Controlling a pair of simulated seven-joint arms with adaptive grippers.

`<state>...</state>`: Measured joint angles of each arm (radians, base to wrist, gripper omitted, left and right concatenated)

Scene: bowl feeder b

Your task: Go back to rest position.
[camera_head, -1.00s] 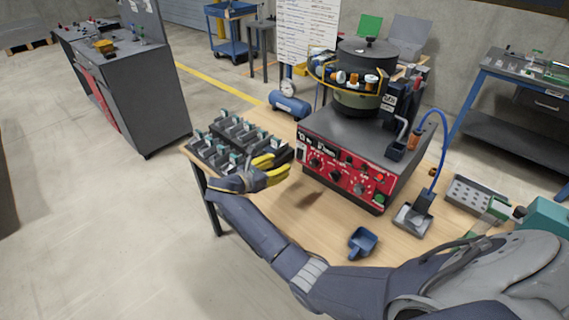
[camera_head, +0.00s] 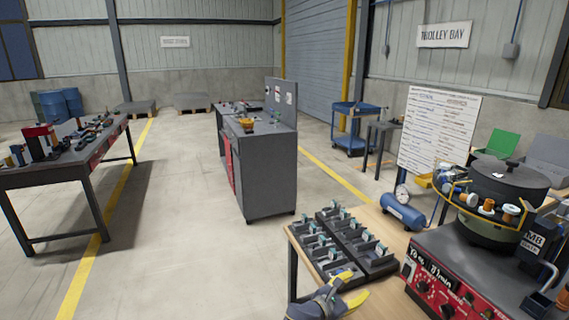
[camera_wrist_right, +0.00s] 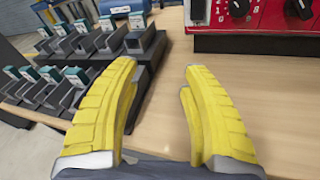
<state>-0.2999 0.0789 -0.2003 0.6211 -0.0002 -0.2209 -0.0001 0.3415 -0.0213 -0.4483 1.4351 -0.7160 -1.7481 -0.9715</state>
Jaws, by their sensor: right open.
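My right gripper (camera_head: 347,290) shows at the bottom of the head view, low over the wooden table (camera_head: 378,306) just in front of the dark fixture blocks (camera_head: 368,252). In the right wrist view its two yellow fingers (camera_wrist_right: 160,85) stand well apart with nothing between them but bare table. The fixture blocks, which carry small teal-marked parts, also lie left of and behind the fingers in the wrist view (camera_wrist_right: 78,75). My left gripper is in neither view.
The bowl feeder (camera_head: 492,215) stands on its red-fronted control box (camera_head: 436,289) to the right of my right gripper. A blue tank (camera_head: 403,212) lies behind the fixture blocks. A grey cabinet (camera_head: 266,172) and a workbench (camera_head: 62,172) stand apart, with open floor between.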

